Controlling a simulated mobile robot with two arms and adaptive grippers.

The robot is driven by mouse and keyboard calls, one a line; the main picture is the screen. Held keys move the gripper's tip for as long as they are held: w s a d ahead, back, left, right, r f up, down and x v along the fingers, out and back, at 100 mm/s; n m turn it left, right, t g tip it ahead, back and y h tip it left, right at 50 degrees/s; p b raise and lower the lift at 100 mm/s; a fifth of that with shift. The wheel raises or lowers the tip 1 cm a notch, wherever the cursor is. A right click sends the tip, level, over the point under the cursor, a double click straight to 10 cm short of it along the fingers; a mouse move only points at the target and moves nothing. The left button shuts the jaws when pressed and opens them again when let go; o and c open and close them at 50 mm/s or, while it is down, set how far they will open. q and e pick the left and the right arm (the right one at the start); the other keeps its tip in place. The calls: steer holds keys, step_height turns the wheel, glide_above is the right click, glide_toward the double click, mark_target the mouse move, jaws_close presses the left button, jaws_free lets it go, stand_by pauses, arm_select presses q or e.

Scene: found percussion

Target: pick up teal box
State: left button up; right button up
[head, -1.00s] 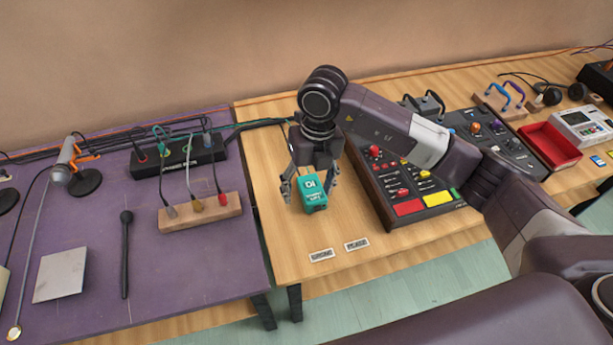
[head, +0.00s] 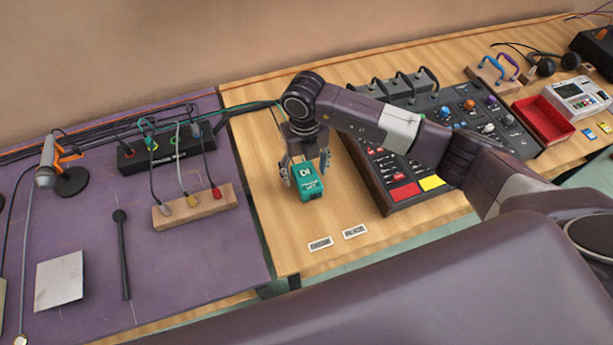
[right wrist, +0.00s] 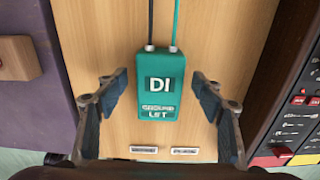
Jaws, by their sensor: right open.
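The teal box (head: 309,184) is a small DI box on the wooden table, with a black and a teal cable at its far end. It also shows in the right wrist view (right wrist: 158,98), with "DI" on its top face. My right gripper (head: 305,178) is open above it, pointing down. In the right wrist view its two fingers (right wrist: 160,106) stand to the left and right of the box, with a gap on each side. My left gripper is not in view.
A mixer (head: 403,190) with red and yellow pads lies right of the box. Two small labels (head: 320,244) lie in front. A purple mat (head: 90,220) with a wooden jack block (head: 195,207) and a microphone (head: 46,165) is at left. A red tray (head: 543,121) is far right.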

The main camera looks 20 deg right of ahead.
mark_target(305, 172)
steer(key=c, duration=1.1)
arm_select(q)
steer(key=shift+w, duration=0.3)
arm_select(e)
steer(key=c, duration=0.4)
steer(key=shift+r, duration=0.15)
arm_select(q)
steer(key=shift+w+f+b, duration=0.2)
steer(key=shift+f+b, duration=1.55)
steer(key=shift+b, duration=0.05)
arm_select(e)
steer(key=shift+r, duration=9.9)
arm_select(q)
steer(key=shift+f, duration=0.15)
arm_select(e)
steer(key=shift+f, duration=0.2)
